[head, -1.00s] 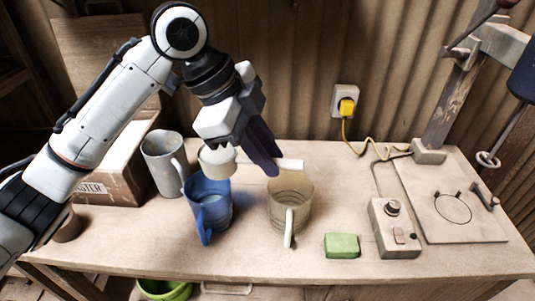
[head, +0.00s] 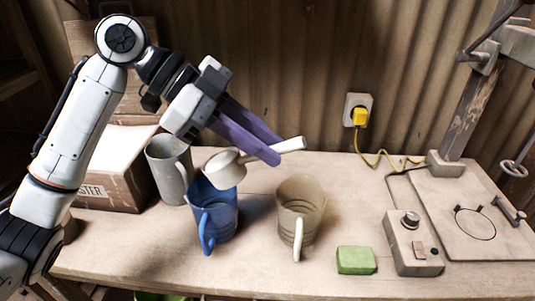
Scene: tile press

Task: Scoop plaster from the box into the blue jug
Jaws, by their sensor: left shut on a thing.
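The blue jug (head: 212,222) stands upright near the middle left of the bench, with its handle toward me. My left gripper (head: 266,148) is shut on the handle of a white scoop (head: 225,169). The scoop's bowl hangs just above the blue jug's rim and looks tipped; its contents are hidden. Some pale content seems to show inside the jug. The plaster box (head: 110,185) is an open carton at the left, with white inside, partly hidden by my left arm. My right gripper is not in view.
A grey jug (head: 168,172) stands behind the blue jug, close to the box. A beige jug (head: 299,219) stands to its right. A green sponge (head: 355,260), a control box (head: 413,242) and a press (head: 468,205) are farther right. A yellow plug (head: 360,117) is on the wall.

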